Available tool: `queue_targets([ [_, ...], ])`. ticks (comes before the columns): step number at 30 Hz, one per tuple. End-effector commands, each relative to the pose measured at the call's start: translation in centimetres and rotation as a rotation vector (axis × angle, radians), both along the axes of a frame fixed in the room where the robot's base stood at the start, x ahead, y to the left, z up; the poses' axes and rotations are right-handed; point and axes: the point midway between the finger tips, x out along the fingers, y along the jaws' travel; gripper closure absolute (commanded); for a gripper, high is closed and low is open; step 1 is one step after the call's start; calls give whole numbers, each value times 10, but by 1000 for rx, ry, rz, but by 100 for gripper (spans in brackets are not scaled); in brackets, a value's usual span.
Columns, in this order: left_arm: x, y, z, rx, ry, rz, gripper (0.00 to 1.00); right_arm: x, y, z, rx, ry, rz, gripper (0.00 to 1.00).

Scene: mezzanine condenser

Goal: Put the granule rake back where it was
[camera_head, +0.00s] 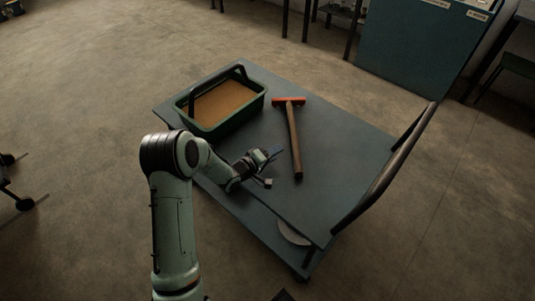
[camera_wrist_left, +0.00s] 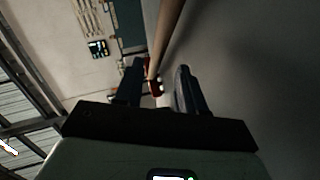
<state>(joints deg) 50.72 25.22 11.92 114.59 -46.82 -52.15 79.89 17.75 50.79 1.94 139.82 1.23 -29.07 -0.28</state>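The granule rake (camera_head: 293,135), with an orange head and a long brown handle, appears to lie on top of the blue-grey cart (camera_head: 345,150), right of the green tub. Its head points to the back and its handle toward me. My left gripper (camera_head: 270,168) is open and empty, low over the cart just left of the handle's near half. In the left wrist view the fingers of my left gripper (camera_wrist_left: 160,85) are apart, and the rake handle (camera_wrist_left: 165,35) shows beyond the gap between them. Whether they touch it is unclear. My right gripper is not in view.
The green tub (camera_head: 208,129) of tan granules, with an arched dark handle, stands at the cart's back left. A black push bar (camera_head: 385,175) rises along the cart's right side. A blue cabinet (camera_head: 415,45) stands behind. The cart top right of the rake is clear.

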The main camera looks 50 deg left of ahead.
Motion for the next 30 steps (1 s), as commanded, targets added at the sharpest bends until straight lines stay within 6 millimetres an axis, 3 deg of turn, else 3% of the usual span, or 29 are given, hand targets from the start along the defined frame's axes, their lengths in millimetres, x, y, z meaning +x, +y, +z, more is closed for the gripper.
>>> queue_targets([
  [7,-26,-1,8,0,1,0,61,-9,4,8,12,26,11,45],
  [26,-27,-1,9,1,0,0,61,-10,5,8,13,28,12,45],
  [30,-27,-1,32,0,-8,0,61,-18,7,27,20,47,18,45],
])
